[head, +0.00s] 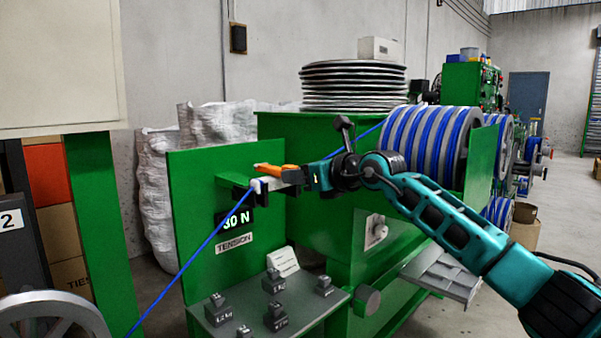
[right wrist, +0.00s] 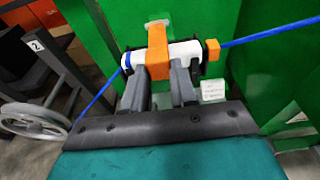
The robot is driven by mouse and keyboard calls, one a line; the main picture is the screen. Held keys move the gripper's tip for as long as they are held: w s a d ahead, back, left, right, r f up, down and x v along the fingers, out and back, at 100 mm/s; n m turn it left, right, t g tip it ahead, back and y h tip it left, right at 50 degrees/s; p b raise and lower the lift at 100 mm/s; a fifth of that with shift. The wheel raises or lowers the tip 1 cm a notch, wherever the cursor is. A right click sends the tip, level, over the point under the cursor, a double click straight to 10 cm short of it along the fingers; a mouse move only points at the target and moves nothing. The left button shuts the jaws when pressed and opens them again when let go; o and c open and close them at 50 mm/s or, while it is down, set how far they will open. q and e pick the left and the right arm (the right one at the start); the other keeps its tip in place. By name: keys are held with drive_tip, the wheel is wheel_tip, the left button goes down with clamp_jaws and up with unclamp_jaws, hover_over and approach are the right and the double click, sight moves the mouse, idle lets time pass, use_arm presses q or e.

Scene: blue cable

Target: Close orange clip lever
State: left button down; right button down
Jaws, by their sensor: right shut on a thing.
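The orange clip lever (head: 272,170) lies across the top of the white clip body (head: 261,186) on the green tension stand. In the right wrist view the lever (right wrist: 157,48) crosses the white body (right wrist: 185,51), its lower part between my fingers. My right gripper (head: 283,181) reaches in from the right; its grey fingers (right wrist: 160,83) are shut on the lever, one on each side. The blue cable (head: 205,245) rises from lower left to the clip; it also leaves to the right in the wrist view (right wrist: 270,33). My left gripper is not in view.
The green panel (head: 195,200) stands right behind the clip. A shelf below holds several small dark weights (head: 275,317) and a white card (head: 283,261). Blue-wound spools (head: 425,138) stand behind my right arm. A grey wheel (head: 50,318) is at lower left.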

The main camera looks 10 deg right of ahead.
drive_tip(key=shift+a+f, duration=0.15)
drive_tip(key=shift+f, duration=0.65)
drive_tip(key=c, duration=1.2)
unclamp_jaws()
drive_tip(key=shift+w+f, duration=0.1)
drive_tip(key=shift+f, duration=0.05)
drive_tip(key=shift+o, duration=0.6)
drive_tip(key=shift+w, duration=0.1)
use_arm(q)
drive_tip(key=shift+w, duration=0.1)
use_arm(e)
drive_tip(key=shift+o, duration=1)
drive_tip(key=shift+r, duration=0.3)
use_arm(q)
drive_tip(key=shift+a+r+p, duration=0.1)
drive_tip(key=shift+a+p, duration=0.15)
drive_tip(key=shift+p, duration=0.35)
use_arm(e)
drive_tip(key=v, duration=1.3)
drive_tip(key=shift+r, duration=0.15)
